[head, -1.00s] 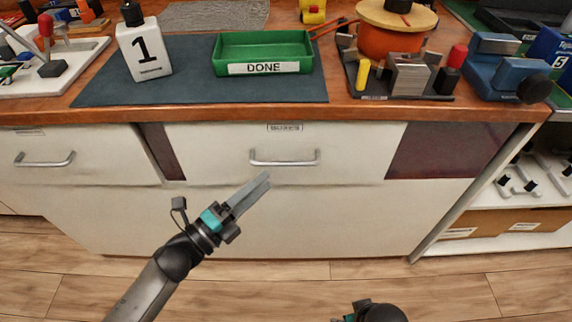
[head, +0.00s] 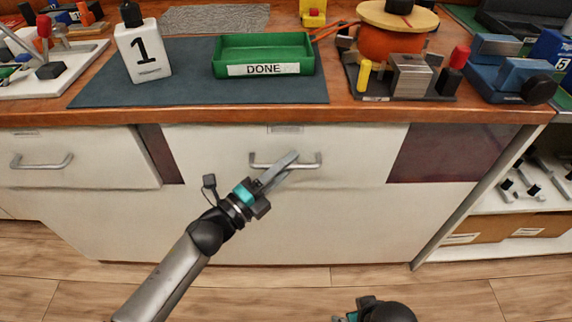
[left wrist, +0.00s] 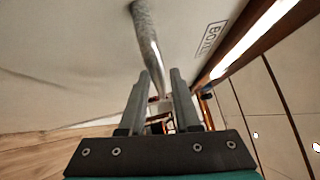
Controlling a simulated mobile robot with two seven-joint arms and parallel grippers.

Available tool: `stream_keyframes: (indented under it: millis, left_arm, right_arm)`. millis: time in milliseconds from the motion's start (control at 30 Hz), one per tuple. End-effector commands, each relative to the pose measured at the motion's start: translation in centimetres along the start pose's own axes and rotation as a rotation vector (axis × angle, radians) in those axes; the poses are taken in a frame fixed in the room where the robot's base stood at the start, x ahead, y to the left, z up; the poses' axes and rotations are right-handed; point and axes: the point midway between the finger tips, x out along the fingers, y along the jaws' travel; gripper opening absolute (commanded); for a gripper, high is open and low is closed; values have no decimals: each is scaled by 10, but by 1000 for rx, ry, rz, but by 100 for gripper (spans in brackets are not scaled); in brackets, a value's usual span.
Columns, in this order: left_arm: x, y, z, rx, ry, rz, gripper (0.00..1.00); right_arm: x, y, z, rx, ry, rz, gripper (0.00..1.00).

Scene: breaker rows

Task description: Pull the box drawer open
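The box drawer (head: 225,150) is the wide white middle front under the worktop, and it looks shut. Its silver bar handle (head: 262,165) runs level, below a small label (head: 285,129) that reads as BOXES in the left wrist view (left wrist: 212,38). My left gripper (head: 292,160) is at the right half of the handle and its fingers overlap the bar in the head view. In the left wrist view the two fingers (left wrist: 160,88) stand apart, with the handle (left wrist: 147,35) running down toward the gap between their tips. I cannot tell whether they touch it. My right gripper (head: 350,317) barely shows at the bottom edge.
Another white drawer with a handle (head: 42,162) is at the left. A dark red panel (head: 440,153) is at the right, beside an open shelf (head: 500,222). The green DONE tray (head: 263,55) and bottle 1 (head: 146,52) stand on a dark mat (head: 200,92) above. The floor in front is clear.

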Motion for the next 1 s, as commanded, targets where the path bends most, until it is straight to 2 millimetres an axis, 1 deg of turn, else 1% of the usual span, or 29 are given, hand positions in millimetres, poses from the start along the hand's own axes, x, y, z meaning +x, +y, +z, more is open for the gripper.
stream_keyframes:
  millis: [33, 200, 267, 1000]
  left_arm:
    - [0, 0, 0, 0, 0, 0, 24]
    - [0, 0, 0, 0, 0, 0, 5]
    - [0, 0, 0, 0, 0, 0, 0]
    - [0, 0, 0, 0, 0, 0, 0]
  right_arm:
    - [0, 0, 0, 0, 0, 0, 100]
    - [0, 0, 0, 0, 0, 0, 100]
    - [0, 0, 0, 0, 0, -1, 100]
    - [0, 0, 0, 0, 1, -1, 100]
